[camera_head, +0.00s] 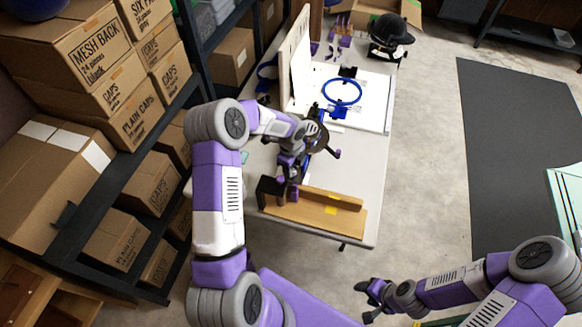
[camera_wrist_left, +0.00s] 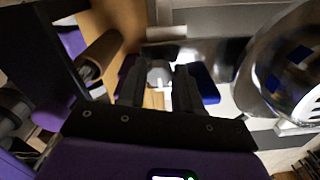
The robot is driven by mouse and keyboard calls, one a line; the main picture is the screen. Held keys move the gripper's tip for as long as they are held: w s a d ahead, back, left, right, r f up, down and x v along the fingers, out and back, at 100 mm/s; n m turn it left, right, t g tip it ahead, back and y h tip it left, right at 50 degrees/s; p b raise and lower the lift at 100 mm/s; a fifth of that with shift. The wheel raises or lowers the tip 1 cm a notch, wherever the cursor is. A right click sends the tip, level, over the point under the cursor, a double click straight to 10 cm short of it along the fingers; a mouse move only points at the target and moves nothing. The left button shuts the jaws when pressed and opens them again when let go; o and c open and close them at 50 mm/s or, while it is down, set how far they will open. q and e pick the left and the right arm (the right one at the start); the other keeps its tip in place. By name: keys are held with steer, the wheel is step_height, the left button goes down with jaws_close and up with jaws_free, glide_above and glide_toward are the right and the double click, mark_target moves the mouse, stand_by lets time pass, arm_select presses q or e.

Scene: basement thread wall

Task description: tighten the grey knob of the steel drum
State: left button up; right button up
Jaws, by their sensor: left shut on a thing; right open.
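In the left wrist view, the grey knob (camera_wrist_left: 161,70) is a small pale piece between the two dark fingers of my left gripper (camera_wrist_left: 158,84). The gripper is shut on it. The steel drum (camera_wrist_left: 278,92) is a shiny curved surface at the right of that view, beside the fingers. In the head view, my left forearm and wrist reach over the table and hide much of the machine there, so the knob cannot be made out. My right gripper (camera_head: 366,302) is open and empty at the lower middle, over the floor, apart from the table.
The pale table (camera_head: 362,160) carries a blue hoop (camera_head: 342,92) on a white board and a wooden board (camera_head: 318,212) at its near end. A black cap (camera_head: 391,29) is at the back. Shelves with cardboard boxes (camera_head: 95,50) stand left.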

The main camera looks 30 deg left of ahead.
arm_select(q)
steer(key=o, duration=1.1)
steer(key=shift+c, duration=0.2)
step_height(320, 180, up, 8)
steer(key=shift+f+p, duration=0.2)
steer(key=shift+p, duration=0.4)
